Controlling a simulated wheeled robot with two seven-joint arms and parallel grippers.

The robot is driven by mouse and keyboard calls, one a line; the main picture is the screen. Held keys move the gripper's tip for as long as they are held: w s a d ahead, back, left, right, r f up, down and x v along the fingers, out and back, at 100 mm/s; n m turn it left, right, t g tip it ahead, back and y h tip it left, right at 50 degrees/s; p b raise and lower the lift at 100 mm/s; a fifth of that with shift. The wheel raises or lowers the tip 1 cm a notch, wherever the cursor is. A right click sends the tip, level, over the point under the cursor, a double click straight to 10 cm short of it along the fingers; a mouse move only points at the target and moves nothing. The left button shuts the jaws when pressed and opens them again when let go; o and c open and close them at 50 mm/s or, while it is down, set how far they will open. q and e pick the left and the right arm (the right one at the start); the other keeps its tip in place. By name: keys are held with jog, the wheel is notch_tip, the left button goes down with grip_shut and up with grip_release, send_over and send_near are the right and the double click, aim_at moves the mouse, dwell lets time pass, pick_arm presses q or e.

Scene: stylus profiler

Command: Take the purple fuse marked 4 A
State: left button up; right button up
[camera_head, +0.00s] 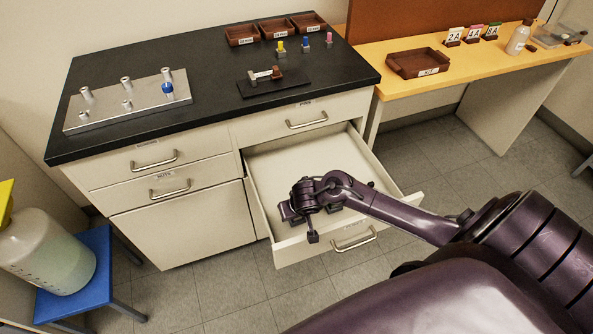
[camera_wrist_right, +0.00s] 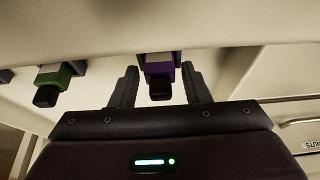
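In the right wrist view, a purple fuse (camera_wrist_right: 158,68) with a dark end and a pale grey part sits between the two fingers of my right gripper (camera_wrist_right: 160,80). Gaps show on both sides of it, so the gripper is open around it. No marking can be read on it. A green fuse (camera_wrist_right: 53,80) is to the left, outside the fingers. In the head view my right gripper (camera_head: 303,210) is down inside the open drawer (camera_head: 283,165), and the arm hides the fuses there. My left gripper is not in view.
The drawer's front panel (camera_head: 380,232) and side walls surround the gripper. The black worktop (camera_head: 210,75) above holds a metal plate with pegs (camera_head: 120,105), and small brown trays (camera_head: 275,30). A tray (camera_head: 417,62) and 2A, 4A, 8A cards (camera_head: 474,33) are on the yellow table.

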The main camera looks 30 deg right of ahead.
jog(key=c, duration=0.8)
jog(key=shift+o, duration=0.2)
notch_tip(320, 180, up, 20)
jog(key=p, duration=1)
jog(key=o, duration=0.3)
grip_shut()
